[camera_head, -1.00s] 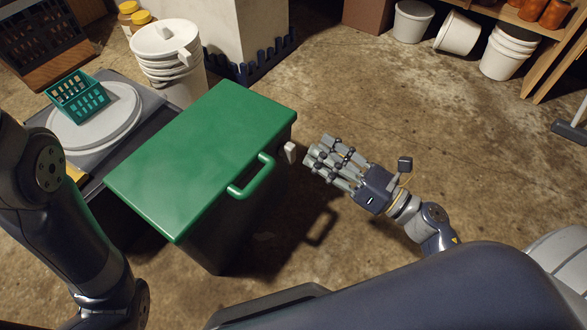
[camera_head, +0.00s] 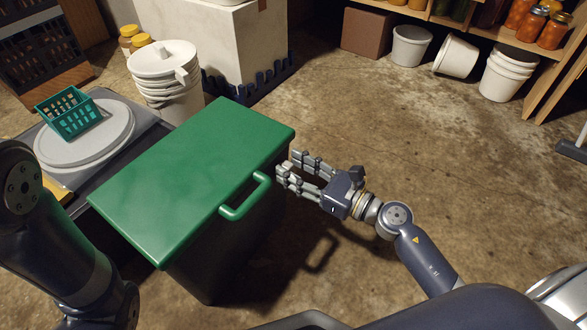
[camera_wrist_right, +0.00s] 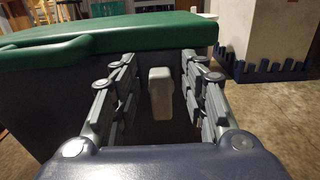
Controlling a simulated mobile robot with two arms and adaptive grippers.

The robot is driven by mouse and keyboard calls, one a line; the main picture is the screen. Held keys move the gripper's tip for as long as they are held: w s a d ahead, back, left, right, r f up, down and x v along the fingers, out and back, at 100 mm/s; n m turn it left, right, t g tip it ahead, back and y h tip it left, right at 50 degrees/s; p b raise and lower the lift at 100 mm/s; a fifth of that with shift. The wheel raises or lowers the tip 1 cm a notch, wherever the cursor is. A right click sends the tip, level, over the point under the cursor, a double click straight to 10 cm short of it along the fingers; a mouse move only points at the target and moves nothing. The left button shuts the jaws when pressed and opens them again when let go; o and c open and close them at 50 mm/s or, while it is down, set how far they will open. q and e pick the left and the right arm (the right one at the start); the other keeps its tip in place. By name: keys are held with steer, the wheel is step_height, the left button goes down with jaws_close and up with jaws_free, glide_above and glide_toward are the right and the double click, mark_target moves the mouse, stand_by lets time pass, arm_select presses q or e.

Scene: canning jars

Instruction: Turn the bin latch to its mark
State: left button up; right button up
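The bin (camera_head: 222,245) is dark with a green lid (camera_head: 190,165) and a green handle (camera_head: 246,197). The bin latch (camera_wrist_right: 160,94), a small pale upright tab, sits on the bin's side below the lid. In the right wrist view, the gripper's fingers are apart, one set on each side of the latch, with gaps between. I see no mark. My left arm is at the left edge of the head view; its gripper is out of view.
A teal basket (camera_head: 69,112) stands on a round grey plate (camera_head: 85,140) left of the bin. White buckets (camera_head: 166,75) are stacked behind it. A dark blue slatted edge (camera_head: 250,75) lies beyond.

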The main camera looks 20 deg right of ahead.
steer(key=shift+w+a, duration=0.2)
jaws_close()
